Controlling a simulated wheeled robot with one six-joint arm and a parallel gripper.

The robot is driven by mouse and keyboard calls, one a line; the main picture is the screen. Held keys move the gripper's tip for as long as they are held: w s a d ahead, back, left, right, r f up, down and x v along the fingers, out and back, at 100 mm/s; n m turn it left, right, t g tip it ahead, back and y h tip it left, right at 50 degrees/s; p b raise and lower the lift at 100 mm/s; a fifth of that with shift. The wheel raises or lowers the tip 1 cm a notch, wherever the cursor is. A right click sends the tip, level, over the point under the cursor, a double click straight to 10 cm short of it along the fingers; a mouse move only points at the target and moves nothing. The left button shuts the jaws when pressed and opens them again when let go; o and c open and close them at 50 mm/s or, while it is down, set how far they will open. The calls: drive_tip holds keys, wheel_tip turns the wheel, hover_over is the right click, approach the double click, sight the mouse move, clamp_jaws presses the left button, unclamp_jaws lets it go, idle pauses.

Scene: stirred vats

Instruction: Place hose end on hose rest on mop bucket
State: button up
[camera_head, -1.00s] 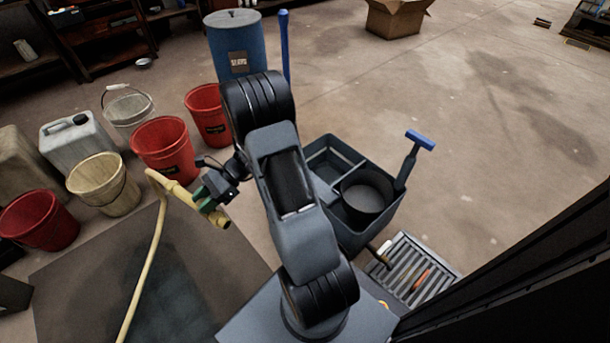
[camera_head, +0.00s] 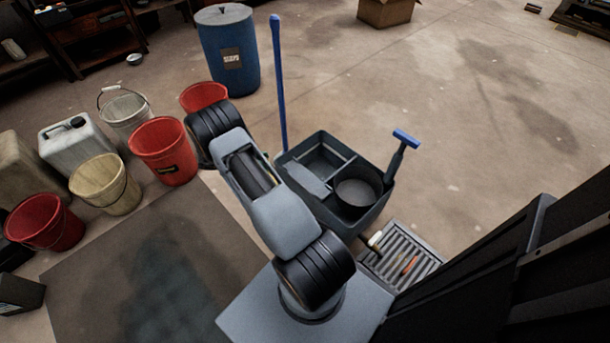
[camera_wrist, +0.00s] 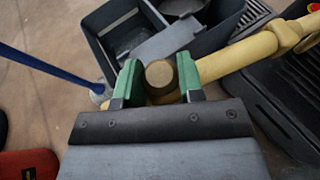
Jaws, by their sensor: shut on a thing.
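My gripper (camera_wrist: 160,80), with green fingers, is shut on the yellow hose end (camera_wrist: 162,76) in the wrist view. The hose (camera_wrist: 250,50) runs from there to the upper right of that view. The grey mop bucket (camera_head: 336,170) stands right of my arm in the head view; it also shows beyond the fingers in the wrist view (camera_wrist: 197,50). It has several compartments and a round dark insert. The hose end is on the near side of the bucket in the wrist view; I cannot tell whether they touch. I cannot make out the hose rest.
A blue pole (camera_head: 279,90) stands at the bucket's left corner, and a blue-handled tool (camera_head: 401,155) at its right. A grate (camera_head: 400,260) lies in front. Red buckets (camera_head: 163,150) and a blue barrel (camera_head: 228,55) stand left and behind.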

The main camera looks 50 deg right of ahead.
drive_tip(key=d, duration=0.1)
drive_tip(key=w+n+t, duration=0.1)
drive_tip(key=w+d+n+t+h, duration=0.1)
drive_tip(key=shift+d+r, duration=0.25)
drive_tip(key=shift+d, duration=0.05)
drive_tip(key=shift+s+d+f+b, duration=0.7)
drive_tip(key=shift+d+f+b, duration=0.4)
drive_tip(key=shift+d+f, duration=0.95)
drive_tip(key=shift+s+d+f+b, duration=0.65)
drive_tip(key=shift+d+f+b, duration=0.4)
drive_tip(key=shift+d+f, duration=0.95)
drive_tip(key=shift+s+d+f+b, duration=0.7)
drive_tip(key=shift+d+f+b, duration=0.4)
drive_tip(key=shift+d+f, duration=0.95)
drive_tip(key=shift+a+f, duration=0.1)
drive_tip(key=shift+f, duration=0.1)
drive_tip(key=o, duration=1.1)
